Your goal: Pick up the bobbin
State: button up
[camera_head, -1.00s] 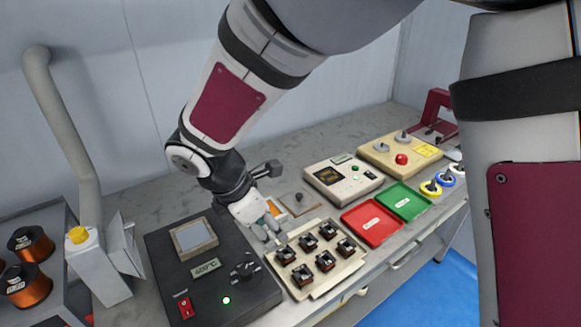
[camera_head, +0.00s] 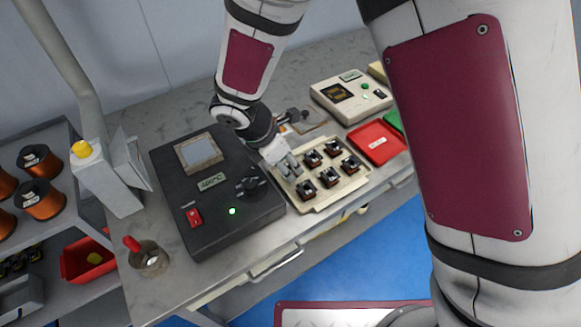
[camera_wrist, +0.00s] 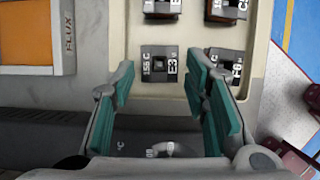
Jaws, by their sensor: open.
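Several dark bobbins, one of them here (camera_head: 306,190), sit in a cream tray (camera_head: 318,204) on the bench. My gripper (camera_head: 289,166) is at the tray's left corner and hides the bobbin place there. In the wrist view my gripper (camera_wrist: 159,75) is open, with teal pads on both fingers. A gap shows on both sides, and nothing is held. Whether the fingers are level with it I cannot tell.
A black heater box (camera_head: 225,170) with a red switch and a knob stands left of the tray. A red tray (camera_head: 377,142) lies to its right, a tester (camera_head: 350,97) behind. In the wrist view an orange flux pad (camera_wrist: 28,38) and more bobbins (camera_wrist: 162,8) are close by.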

jog(key=shift+x, duration=1.25)
jog(key=c, duration=0.9)
jog(key=shift+r, duration=0.1)
jog(key=shift+r, duration=0.55)
notch_tip(320, 180, up, 3)
jog(key=shift+f, duration=0.2)
jog(key=s+d+r, duration=0.1)
jog(key=s+d, duration=0.1)
jog(key=s, duration=1.4)
jog(key=shift+d+b, duration=0.2)
jog(key=shift+b, duration=0.1)
jog(key=shift+w, duration=0.1)
